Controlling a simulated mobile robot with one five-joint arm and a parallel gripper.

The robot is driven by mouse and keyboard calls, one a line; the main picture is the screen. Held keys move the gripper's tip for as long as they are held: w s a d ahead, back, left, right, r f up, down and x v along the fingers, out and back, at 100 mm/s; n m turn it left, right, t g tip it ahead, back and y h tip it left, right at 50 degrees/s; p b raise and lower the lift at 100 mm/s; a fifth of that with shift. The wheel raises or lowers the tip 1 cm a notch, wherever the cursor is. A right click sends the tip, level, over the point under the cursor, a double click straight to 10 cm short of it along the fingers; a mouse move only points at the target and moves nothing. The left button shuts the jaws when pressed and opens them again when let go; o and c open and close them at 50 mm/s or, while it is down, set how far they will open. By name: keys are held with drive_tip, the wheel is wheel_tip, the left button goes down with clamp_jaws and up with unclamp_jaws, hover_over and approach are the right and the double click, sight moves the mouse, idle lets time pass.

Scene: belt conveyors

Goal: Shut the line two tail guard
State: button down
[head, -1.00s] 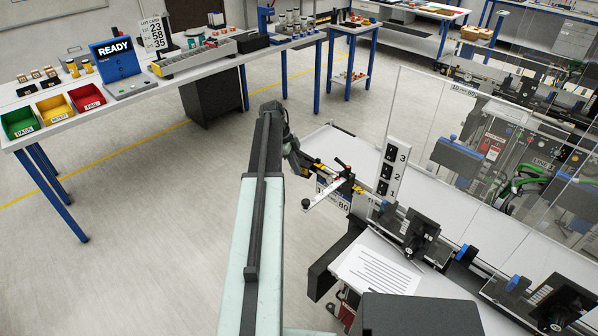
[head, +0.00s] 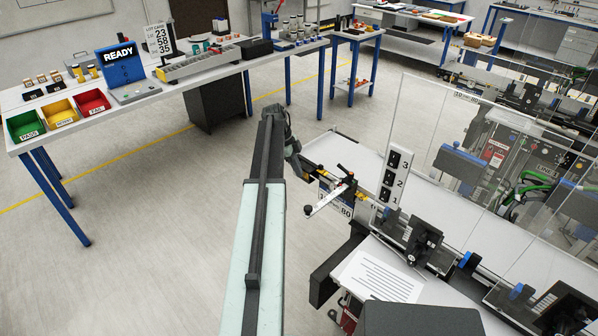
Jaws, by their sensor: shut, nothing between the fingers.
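My arm reaches away up the middle of the head view, and its dark wrist bends right toward the near conveyor. My gripper (head: 318,172) is small at the conveyor's far-left end; it is shut and holds nothing. Just beyond it is a pale bar with dark knobs (head: 328,199), partly crowded by dark fittings; I cannot tell whether it touches my fingers. Clear upright panels (head: 432,125) stand along the conveyor's far side. I cannot tell which part is the line two tail guard, or whether it is open. A white plate numbered 3, 2, 1 (head: 405,163) stands beside this end.
A paper sheet (head: 383,276) lies on the near ledge, beside a dark box (head: 420,318). Black conveyor fittings (head: 423,242) line the right side. A long bench with a READY display (head: 120,60) and coloured bins (head: 60,112) stands at left. Floor between is clear.

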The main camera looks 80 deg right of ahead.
drive_tip(key=shift+w+d, duration=0.1)
drive_tip(key=shift+w, duration=0.1)
drive_tip(key=shift+w+d+r+p, duration=0.1)
drive_tip(key=shift+w+r+p, duration=0.05)
drive_tip(key=shift+r+p, duration=0.4)
wheel_tip(320, 180, up, 8)
drive_tip(key=w+d+p, duration=0.1)
drive_tip(key=d+p, duration=0.1)
drive_tip(key=p, duration=0.6)
drive_tip(key=shift+w+d+r, duration=0.2)
